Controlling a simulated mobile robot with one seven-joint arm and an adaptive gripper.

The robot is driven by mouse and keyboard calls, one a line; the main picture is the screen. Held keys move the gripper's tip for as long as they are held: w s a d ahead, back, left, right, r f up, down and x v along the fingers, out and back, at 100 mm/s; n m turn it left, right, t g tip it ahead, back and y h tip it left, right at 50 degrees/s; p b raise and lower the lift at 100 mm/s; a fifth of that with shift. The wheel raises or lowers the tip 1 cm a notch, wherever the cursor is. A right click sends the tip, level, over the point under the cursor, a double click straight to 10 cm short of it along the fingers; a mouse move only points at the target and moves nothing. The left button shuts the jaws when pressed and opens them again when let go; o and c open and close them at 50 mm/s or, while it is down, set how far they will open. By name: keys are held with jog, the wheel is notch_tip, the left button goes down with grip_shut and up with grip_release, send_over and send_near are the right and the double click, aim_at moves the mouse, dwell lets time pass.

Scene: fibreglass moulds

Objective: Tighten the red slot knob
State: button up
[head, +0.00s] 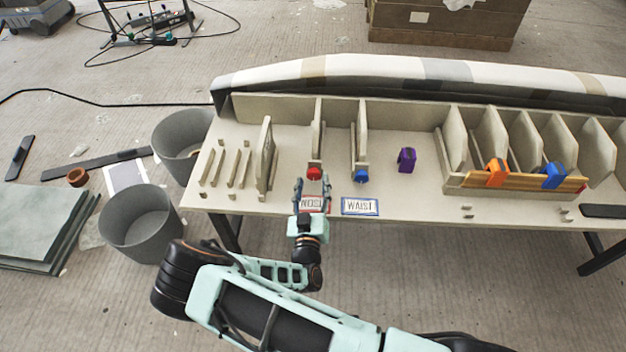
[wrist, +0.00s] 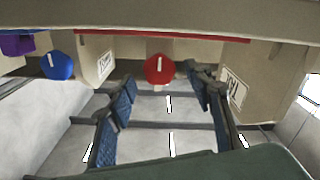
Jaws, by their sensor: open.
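The red slot knob (head: 314,173) sits at the front end of an upright panel slot on the bench. In the wrist view the red knob (wrist: 160,69) faces me with a short white mark standing nearly upright on it. My gripper (head: 312,187) is open just in front of the knob, over the sign reading NOSE (head: 313,203). In the wrist view my gripper's (wrist: 163,88) two blue-padded fingers stand left and right of the knob with gaps. They do not seem to touch it.
A blue knob (head: 362,175) with a WAIST sign (head: 360,206) is to the right, then a purple clamp (head: 407,159). An orange clamp (head: 497,172) and a blue clamp (head: 553,176) grip a wooden strip. Grey bins (head: 140,224) stand left of the bench (head: 420,205).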

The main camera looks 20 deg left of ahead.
jog(key=shift+x, duration=1.15)
jog(key=c, duration=1.2)
jog(key=shift+o, duration=0.2)
